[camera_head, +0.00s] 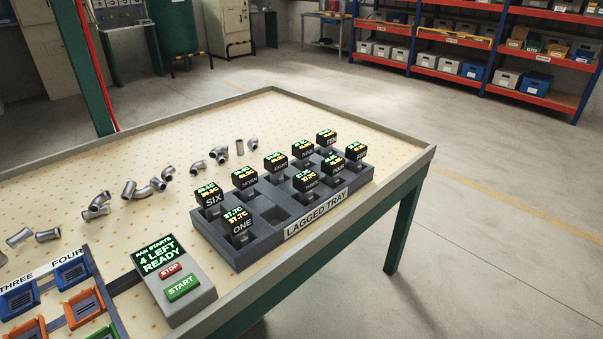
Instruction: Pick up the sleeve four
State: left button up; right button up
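The dark grey lagged tray (246,257) sits near the right front edge of the table and holds several black sleeves with lit displays in two rows. The sleeve that appears to be four (332,167) stands in the front row, second from the right end; its name is small and hard to read. Sleeve three (306,183) stands to its left and sleeve five (356,155) to its right. Sleeve one (239,224) is at the left end of the front row, with an empty slot beside it. Neither of my grippers is in view.
A grey control box (186,300) with a red STOP and green START button reads "4 LEFT READY". Blue and orange fixtures (72,271) labelled THREE and FOUR lie at the lower left. Several metal pipe elbows (130,190) lie behind. The table's far right is clear.

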aim_at(333, 166)
jog(key=z, duration=1.3)
jog(key=i, duration=0.4)
jog(key=u, duration=1.3)
